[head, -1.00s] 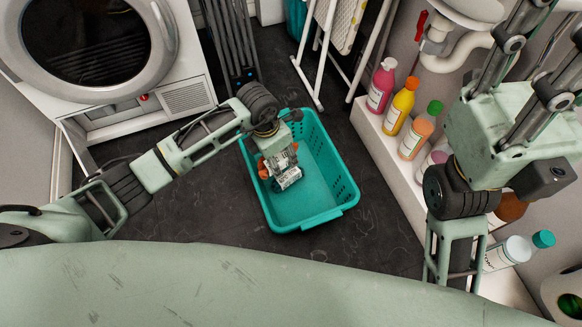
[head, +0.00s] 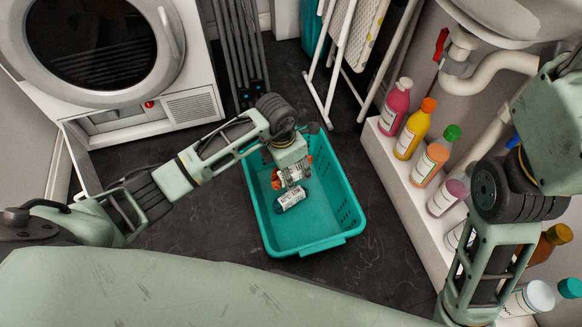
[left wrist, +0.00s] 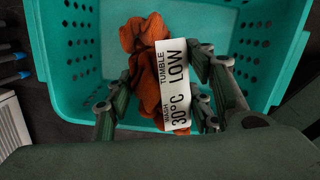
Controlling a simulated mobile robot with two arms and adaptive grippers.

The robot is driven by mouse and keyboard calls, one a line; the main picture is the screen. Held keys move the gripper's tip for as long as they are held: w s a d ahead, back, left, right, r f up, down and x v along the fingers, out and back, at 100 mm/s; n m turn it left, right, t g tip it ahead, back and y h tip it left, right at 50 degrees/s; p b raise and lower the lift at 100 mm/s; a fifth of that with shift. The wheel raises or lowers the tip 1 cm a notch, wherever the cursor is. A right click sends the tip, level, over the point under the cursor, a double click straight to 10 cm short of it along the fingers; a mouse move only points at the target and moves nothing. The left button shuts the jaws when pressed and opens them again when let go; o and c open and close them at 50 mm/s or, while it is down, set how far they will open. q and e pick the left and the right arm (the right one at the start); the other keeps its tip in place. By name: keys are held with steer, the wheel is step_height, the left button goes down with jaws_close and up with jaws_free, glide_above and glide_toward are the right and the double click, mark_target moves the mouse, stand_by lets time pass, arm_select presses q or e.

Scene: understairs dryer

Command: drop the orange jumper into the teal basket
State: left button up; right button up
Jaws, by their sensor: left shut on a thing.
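The orange jumper (head: 276,181) is small and bunched, with a white care label that also shows in the left wrist view. The teal basket (head: 302,248) stands on the dark floor, with perforated sides and an open top. The gripper and jumper are over the basket's interior, towards its left side in the head view. Their exact height above its bottom is unclear. My right arm shows at the right; its gripper is out of view.
A white dryer (head: 180,103) stands at the back left. Several coloured bottles (head: 414,128) stand on a white ledge (head: 400,185) to the right. Dark floor (head: 210,225) is clear to the basket's left.

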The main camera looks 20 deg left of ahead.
arm_select(q)
steer(key=shift+f, duration=0.1)
steer(key=o, duration=1.3)
steer(key=shift+o, duration=0.2)
steer(key=r, duration=0.4)
steer(key=s+r, duration=0.1)
steer(key=r, duration=0.3)
steer(key=a+r, duration=0.1)
steer(key=r, duration=0.3)
steer(key=shift+s+a, duration=0.1)
steer(key=shift+s, duration=0.05)
